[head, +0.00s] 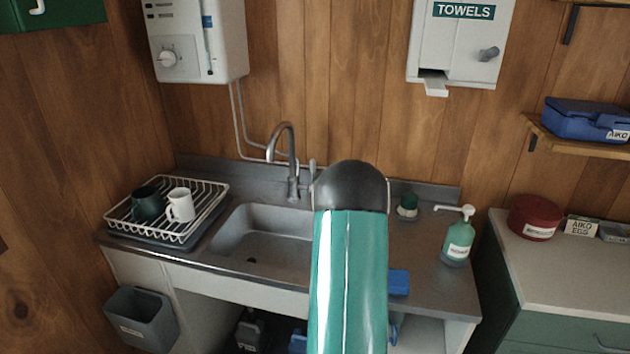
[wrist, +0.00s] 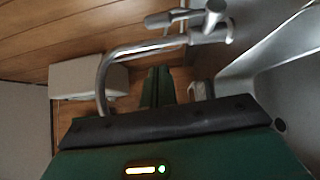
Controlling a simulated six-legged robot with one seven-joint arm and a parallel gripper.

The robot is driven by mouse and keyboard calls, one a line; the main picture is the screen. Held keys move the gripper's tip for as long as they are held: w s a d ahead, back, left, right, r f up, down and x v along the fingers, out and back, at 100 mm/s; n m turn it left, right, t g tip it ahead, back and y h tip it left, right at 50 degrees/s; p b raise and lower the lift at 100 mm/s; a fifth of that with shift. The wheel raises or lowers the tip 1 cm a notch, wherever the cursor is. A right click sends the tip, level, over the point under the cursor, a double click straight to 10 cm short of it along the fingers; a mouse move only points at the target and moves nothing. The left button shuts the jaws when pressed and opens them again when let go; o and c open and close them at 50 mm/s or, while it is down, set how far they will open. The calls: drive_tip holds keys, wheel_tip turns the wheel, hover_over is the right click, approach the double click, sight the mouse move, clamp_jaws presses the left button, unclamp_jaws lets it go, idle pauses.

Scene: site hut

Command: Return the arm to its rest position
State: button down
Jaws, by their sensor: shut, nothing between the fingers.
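My teal arm link with its dark rounded joint rises in front of the sink (head: 262,250) in the head view and hides its right part. My gripper is hidden there behind the arm. In the wrist view my gripper (wrist: 158,86) shows beyond the dark green housing, its narrow fingers together with nothing between them. The curved metal tap (wrist: 108,62) passes close to the fingers in that picture; I cannot tell the exact gap. The tap also shows in the head view (head: 287,150), left of my arm.
A dish rack (head: 195,231) with a dark mug (head: 147,205) and white mug (head: 181,206) stands left. A soap bottle (head: 458,240) stands right. A blue item (head: 399,281) lies beside my arm. A towel dispenser (head: 460,45) and a water heater (head: 197,40) hang above.

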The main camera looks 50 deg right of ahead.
drive_tip(key=shift+v, duration=2.25)
drive_tip(key=w+a+r+m+g+h, duration=0.1)
drive_tip(key=w+a+r+m+g, duration=0.1)
drive_tip(key=w+a+r+m, duration=0.35)
drive_tip(key=w+a+r+m+g, duration=0.1)
drive_tip(key=a+r+m+g, duration=0.15)
drive_tip(key=a, duration=0.65)
drive_tip(key=w+a+r+m+g, duration=0.1)
drive_tip(key=a+r, duration=0.3)
drive_tip(key=a, duration=0.4)
drive_tip(key=s+a+f+m+g+y, duration=0.1)
drive_tip(key=s+a+g+y, duration=0.1)
drive_tip(key=s+a, duration=0.5)
drive_tip(key=s+a+f+m+g+y, duration=0.1)
drive_tip(key=s+a, duration=0.6)
drive_tip(key=a, duration=0.7)
drive_tip(key=s+a+f+m+g+y, duration=0.1)
drive_tip(key=s+a+m+g+y, duration=0.2)
drive_tip(key=s+a, duration=0.4)
drive_tip(key=a+y, duration=0.1)
drive_tip(key=a, duration=0.3)
drive_tip(key=shift+s+a+f+y, duration=0.25)
drive_tip(key=shift+s+a+y, duration=0.05)
drive_tip(key=shift+s+a, duration=0.05)
drive_tip(key=shift+d, duration=0.2)
